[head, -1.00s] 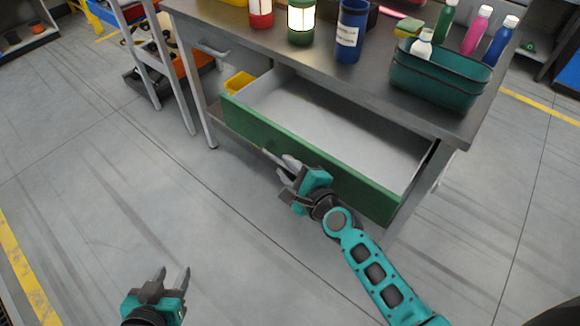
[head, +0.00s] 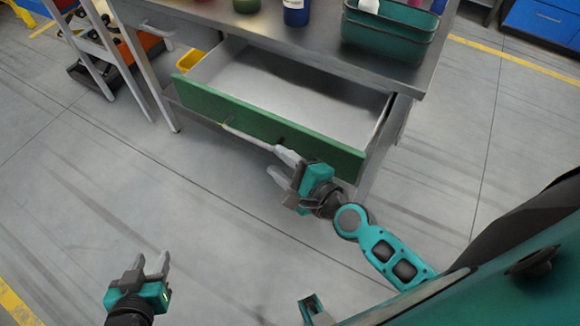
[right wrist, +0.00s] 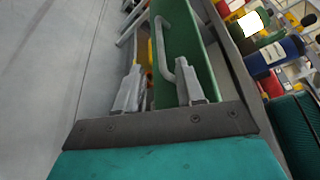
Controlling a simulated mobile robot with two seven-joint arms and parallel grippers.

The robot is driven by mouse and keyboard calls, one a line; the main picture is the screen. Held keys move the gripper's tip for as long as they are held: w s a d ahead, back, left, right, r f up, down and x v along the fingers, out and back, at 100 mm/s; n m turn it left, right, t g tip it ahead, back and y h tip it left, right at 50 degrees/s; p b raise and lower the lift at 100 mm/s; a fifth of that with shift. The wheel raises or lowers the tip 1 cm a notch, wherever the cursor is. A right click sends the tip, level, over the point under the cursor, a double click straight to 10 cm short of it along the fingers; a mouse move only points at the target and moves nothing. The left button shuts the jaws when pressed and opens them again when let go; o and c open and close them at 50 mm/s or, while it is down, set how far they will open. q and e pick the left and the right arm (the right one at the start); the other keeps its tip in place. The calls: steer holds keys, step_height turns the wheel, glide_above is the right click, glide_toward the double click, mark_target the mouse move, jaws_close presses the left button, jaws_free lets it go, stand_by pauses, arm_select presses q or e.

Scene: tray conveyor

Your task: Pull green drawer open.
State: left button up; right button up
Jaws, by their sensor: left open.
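The green drawer (head: 245,112) is pulled out from under the metal workbench. Its inside is bare and grey. A light bar handle (head: 240,134) runs along its front, and the handle also shows in the right wrist view (right wrist: 161,40). My right gripper (head: 275,161) is at the handle's right end with its fingers spread. In the right wrist view one finger is close to the handle's near end and the other is off to the left. Whether a finger touches the handle I cannot tell. My left gripper (head: 152,262) is open and empty, low over the floor, away from the drawer.
A teal bin (head: 385,40) and several bottles stand on the workbench (head: 315,40). A yellow bin (head: 190,60) shows beside the drawer. A metal rack (head: 105,50) stands to the left. The floor in front of the drawer is clear.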

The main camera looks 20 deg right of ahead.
steer(key=shift+v, duration=1.3)
steer(key=s+d+f+n+g+h, duration=0.1)
steer(key=s+f+n+g, duration=0.1)
steer(key=n, duration=0.9)
steer(key=s+d+f+n+g+h, duration=0.1)
steer(key=s+d+f+n+h, duration=0.1)
steer(key=n, duration=1)
step_height(320, 180, down, 2)
steer(key=shift+s+d+f+g+p, duration=0.1)
steer(key=shift+s+d+g+p, duration=0.3)
steer(key=shift+s, duration=0.25)
